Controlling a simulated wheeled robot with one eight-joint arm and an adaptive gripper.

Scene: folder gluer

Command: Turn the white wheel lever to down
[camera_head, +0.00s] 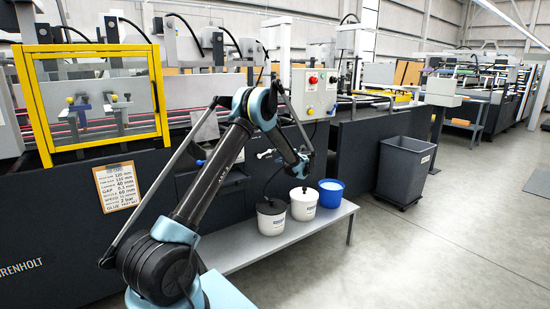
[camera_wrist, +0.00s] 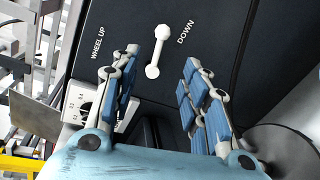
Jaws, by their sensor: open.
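In the wrist view the white wheel lever (camera_wrist: 157,52) is a short bar with rounded ends on a dark panel. It lies between the printed words "WHEEL UP" on the left and "DOWN" on the right. It stands nearly upright in the picture, tilted slightly right at the top. My gripper (camera_wrist: 162,60) is open, with one blue-padded finger on each side of the lever. Nothing is held, and I see no clear contact. In the head view my gripper (camera_head: 299,166) is close to the machine's dark front; I cannot clearly make out the lever there.
A low grey shelf (camera_head: 335,218) below my gripper bears white tubs (camera_head: 303,203) and a blue tub (camera_head: 331,192). A grey bin (camera_head: 404,170) stands to the right. A control box (camera_head: 313,93) is above. Open floor lies at the right.

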